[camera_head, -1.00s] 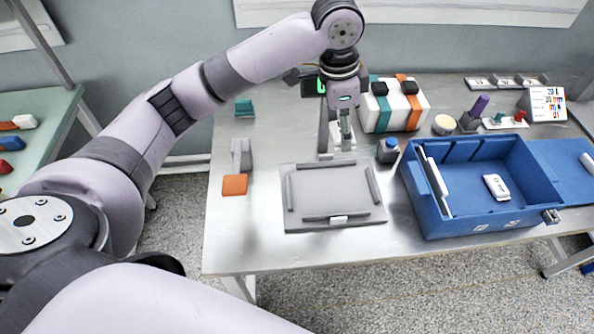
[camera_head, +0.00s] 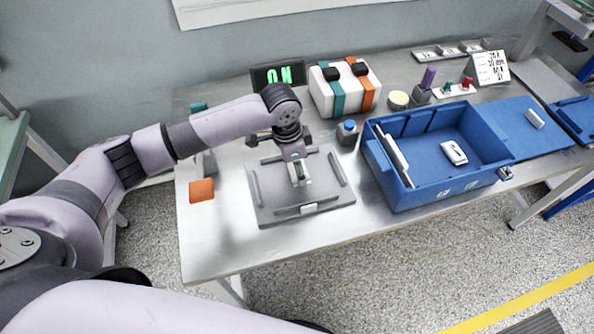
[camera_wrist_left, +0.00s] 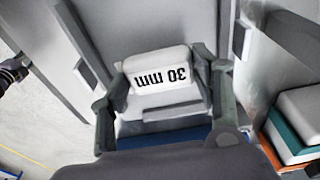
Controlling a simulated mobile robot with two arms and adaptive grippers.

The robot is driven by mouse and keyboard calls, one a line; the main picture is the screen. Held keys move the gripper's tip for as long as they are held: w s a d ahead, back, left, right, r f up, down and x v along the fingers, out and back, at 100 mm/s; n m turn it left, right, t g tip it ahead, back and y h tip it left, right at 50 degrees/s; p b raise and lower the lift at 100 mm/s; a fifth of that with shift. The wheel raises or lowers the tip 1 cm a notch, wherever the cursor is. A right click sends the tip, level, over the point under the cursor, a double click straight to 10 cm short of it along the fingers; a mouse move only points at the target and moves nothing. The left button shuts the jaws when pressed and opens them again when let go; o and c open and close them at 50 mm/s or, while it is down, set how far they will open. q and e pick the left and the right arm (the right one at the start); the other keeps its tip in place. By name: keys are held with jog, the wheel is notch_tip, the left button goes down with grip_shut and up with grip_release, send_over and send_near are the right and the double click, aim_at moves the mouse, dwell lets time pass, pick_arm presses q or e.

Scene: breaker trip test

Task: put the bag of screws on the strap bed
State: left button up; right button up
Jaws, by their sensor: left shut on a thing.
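My left gripper (camera_head: 300,183) is over the grey plate with raised bars (camera_head: 262,208), which may be the strap bed; no label confirms it. In the left wrist view, the gripper (camera_wrist_left: 165,92) is shut on a white packet marked "30 mm" (camera_wrist_left: 160,72), probably the bag of screws. The fingers are on either side of it and the print is upside down. I cannot tell whether the packet touches the plate. A dark jointed part (camera_wrist_left: 12,74), perhaps my right gripper, is cut off at the left edge of the wrist view.
A blue bin (camera_head: 440,198) with a white packet (camera_head: 454,153) inside stands right of the plate. An orange block (camera_head: 202,190) lies left.

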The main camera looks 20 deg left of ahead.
aim_at(290, 171)
pick_arm(q)
notch_tip(290, 171, down, 3)
jog(key=shift+r, duration=0.1)
dwell(0.3)
jog(key=o, duration=1.2)
jog(key=r, duration=0.4)
jog(key=a+r, duration=0.1)
jog(key=r, duration=0.3)
jog(key=s+r, duration=0.1)
jog(key=r, duration=0.3)
jog(key=shift+a+b, duration=0.25)
jog(key=shift+b, duration=0.1)
jog(key=shift+f, duration=0.15)
